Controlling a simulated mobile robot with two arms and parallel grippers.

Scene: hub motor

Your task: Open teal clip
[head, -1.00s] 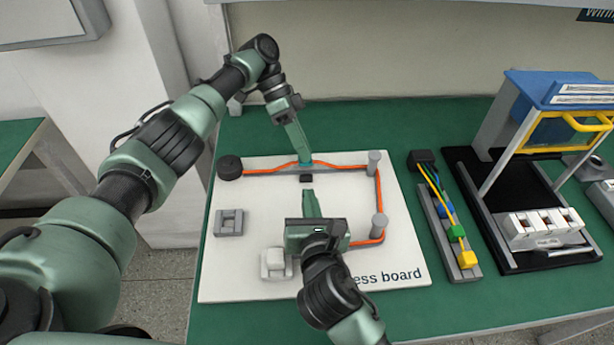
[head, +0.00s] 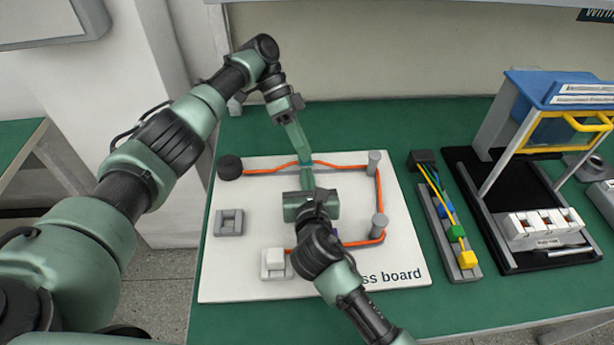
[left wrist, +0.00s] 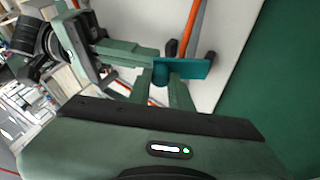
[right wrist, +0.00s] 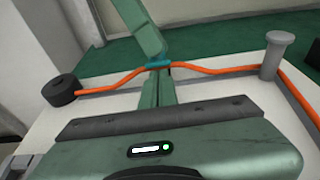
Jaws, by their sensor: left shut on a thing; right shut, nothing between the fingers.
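The teal clip (left wrist: 195,70) shows as a flat teal piece at my left fingertips in the left wrist view. It also shows in the right wrist view (right wrist: 158,64), on the orange cable (right wrist: 215,72). My left gripper (head: 305,160) comes down from behind and is shut on the teal clip. My right gripper (head: 307,172) is shut and empty, its fingertips (right wrist: 160,75) close to the clip from the front. I cannot tell whether they touch it. The fingers hide much of the clip in the head view.
The orange cable runs on the white board (head: 230,275) past grey posts (head: 375,162) from a black round piece (head: 230,167). A grey holder (head: 228,222) and a white connector (head: 274,262) sit at the front left. A coloured connector strip (head: 445,225) and a rack (head: 530,180) stand right.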

